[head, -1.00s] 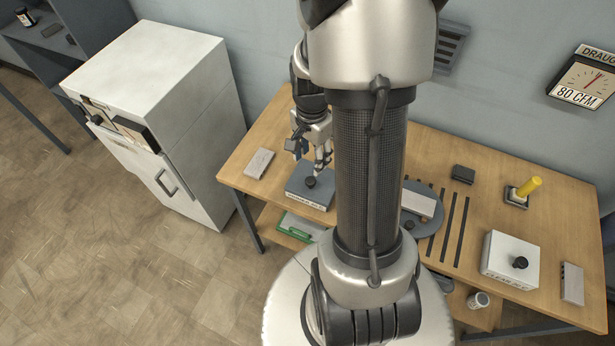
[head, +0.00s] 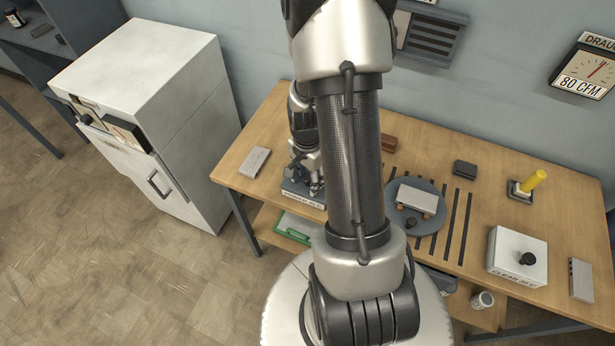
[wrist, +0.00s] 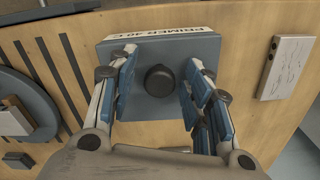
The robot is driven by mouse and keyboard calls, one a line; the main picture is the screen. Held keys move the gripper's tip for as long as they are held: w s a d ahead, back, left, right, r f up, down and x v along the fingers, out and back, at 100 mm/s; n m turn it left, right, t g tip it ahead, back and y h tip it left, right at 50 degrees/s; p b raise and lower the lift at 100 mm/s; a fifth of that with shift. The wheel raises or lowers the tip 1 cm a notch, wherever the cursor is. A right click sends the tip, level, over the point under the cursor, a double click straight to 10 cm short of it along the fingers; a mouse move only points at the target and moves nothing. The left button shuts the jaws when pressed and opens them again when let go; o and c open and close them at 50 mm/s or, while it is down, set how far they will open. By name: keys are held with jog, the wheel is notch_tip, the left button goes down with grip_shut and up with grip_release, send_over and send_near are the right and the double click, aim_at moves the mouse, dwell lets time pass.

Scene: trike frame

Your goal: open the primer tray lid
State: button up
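The primer tray (head: 300,194) is a blue-grey box with a white "PRIMER" label, near the left end of the wooden table. In the wrist view its flat blue-grey lid (wrist: 193,50) fills the middle, with a round black knob (wrist: 160,80) on top. My gripper (wrist: 162,72) is open, with one blue-padded finger on each side of the knob and a visible gap to both. In the head view my gripper (head: 308,182) is low over the tray, and the knob is hidden behind it.
A grey block (head: 254,162) lies left of the tray. A round blue-grey plate (head: 428,228) with a light block on it and dark strips (head: 455,225) are to the right. A white box with black knob (head: 518,250) stands further right.

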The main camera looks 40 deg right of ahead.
grip_shut()
dwell(0.4)
